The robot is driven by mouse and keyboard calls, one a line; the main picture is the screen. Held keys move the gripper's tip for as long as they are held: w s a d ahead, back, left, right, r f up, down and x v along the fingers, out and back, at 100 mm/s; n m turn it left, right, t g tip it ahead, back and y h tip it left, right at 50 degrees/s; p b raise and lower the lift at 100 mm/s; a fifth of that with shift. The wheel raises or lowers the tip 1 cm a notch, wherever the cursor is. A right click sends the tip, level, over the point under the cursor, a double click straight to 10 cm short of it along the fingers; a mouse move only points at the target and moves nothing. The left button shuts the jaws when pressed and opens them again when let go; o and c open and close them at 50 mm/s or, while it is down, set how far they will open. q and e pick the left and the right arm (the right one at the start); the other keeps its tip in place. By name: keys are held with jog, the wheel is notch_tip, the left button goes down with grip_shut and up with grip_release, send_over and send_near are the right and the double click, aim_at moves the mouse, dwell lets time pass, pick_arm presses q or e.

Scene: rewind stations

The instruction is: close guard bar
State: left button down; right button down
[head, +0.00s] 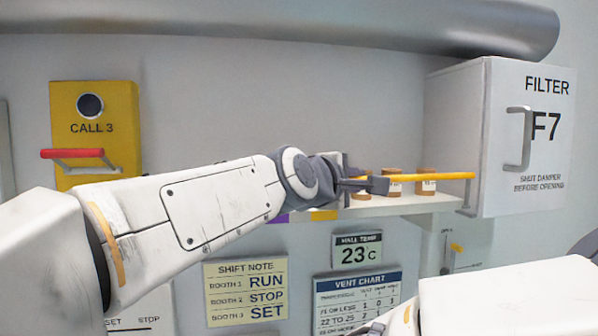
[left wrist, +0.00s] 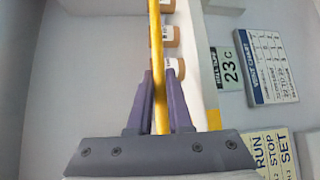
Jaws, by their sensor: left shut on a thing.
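The guard bar (head: 440,176) is a thin yellow bar, lying about level across the front of the shelf of jars. My left gripper (head: 377,184) is shut on the bar. The bar's right end is by a grey upright bracket (head: 467,192) at the shelf's right end; I cannot tell whether it rests in it. In the left wrist view the bar (left wrist: 155,45) runs between the two purple-grey fingers of my left gripper (left wrist: 160,78). The bar's left part is hidden behind my gripper and arm. My right gripper is not in view.
Several brown-and-white jars (head: 427,182) stand on the white shelf (head: 415,203) behind the bar. A white filter box (head: 530,150) with a grey handle is close on the right. A large grey pipe (head: 300,22) runs above. A yellow call box (head: 95,120) is at left.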

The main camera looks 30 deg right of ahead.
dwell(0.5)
pick_arm(q)
jog(key=c, duration=0.8)
grip_release()
jog(key=shift+c, duration=0.2)
jog(key=shift+s+a, duration=0.2)
jog(key=shift+a, duration=0.25)
jog(key=b+v, duration=0.4)
jog(key=v, duration=0.5)
jog(key=shift+a, duration=0.2)
jog(key=shift+s+r, duration=0.1)
